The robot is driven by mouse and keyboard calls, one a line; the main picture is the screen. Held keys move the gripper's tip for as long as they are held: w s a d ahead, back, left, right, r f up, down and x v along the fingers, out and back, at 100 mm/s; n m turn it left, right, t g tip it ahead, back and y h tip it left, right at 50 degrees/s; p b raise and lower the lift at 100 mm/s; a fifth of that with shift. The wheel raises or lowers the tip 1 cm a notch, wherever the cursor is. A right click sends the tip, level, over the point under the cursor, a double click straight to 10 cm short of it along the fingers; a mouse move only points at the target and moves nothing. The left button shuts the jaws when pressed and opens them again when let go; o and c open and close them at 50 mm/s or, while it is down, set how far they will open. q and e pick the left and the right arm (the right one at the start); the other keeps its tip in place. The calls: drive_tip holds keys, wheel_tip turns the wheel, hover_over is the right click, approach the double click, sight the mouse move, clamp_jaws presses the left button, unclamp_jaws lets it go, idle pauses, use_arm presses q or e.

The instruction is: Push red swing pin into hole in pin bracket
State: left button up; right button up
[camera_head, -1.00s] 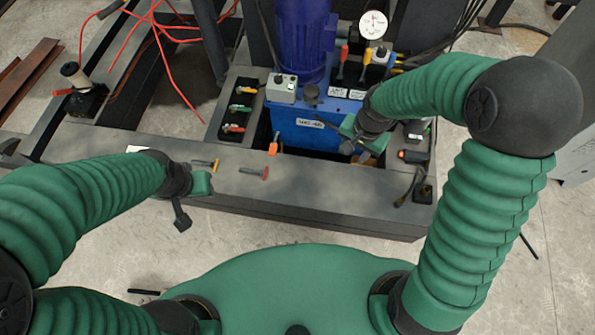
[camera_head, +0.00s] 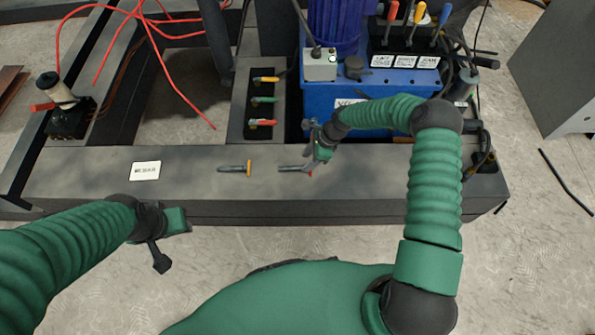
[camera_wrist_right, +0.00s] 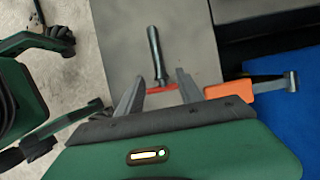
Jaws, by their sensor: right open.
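A dark pin with a red collar (camera_head: 294,168) lies on the grey beam. In the right wrist view the pin's shaft (camera_wrist_right: 155,55) points away from me. Its red collar (camera_wrist_right: 163,87) lies across the gap between my right gripper's fingers. My right gripper (camera_head: 312,160) is open around the collar end; its fingers (camera_wrist_right: 155,88) show either side of it. My left gripper (camera_head: 178,222) hangs in front of the beam, away from the pin; its jaw state is unclear. I cannot clearly identify the pin bracket or its hole.
A yellow-collared pin (camera_head: 235,168) lies left of the red one. A black holder (camera_head: 262,127) has yellow, green and red handles. An orange-handled piece (camera_wrist_right: 258,86) is close to the right finger. The blue unit (camera_head: 325,100) stands behind.

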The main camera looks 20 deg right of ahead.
sight(297, 167)
drive_tip(key=a+f+b, duration=0.1)
drive_tip(key=f, duration=0.1)
drive_tip(key=w+a+f+b, duration=0.1)
drive_tip(key=a+f+b, duration=0.1)
drive_tip(key=shift+a+f, duration=0.2)
drive_tip(key=shift+a, duration=0.1)
drive_tip(key=shift+d, duration=0.25)
drive_tip(key=shift+c, duration=0.2)
drive_tip(key=shift+d, duration=0.15)
drive_tip(key=shift+c, duration=1.2)
drive_tip(key=c, duration=0.5)
drive_tip(key=shift+a, duration=0.2)
clamp_jaws()
drive_tip(key=shift+d, duration=0.1)
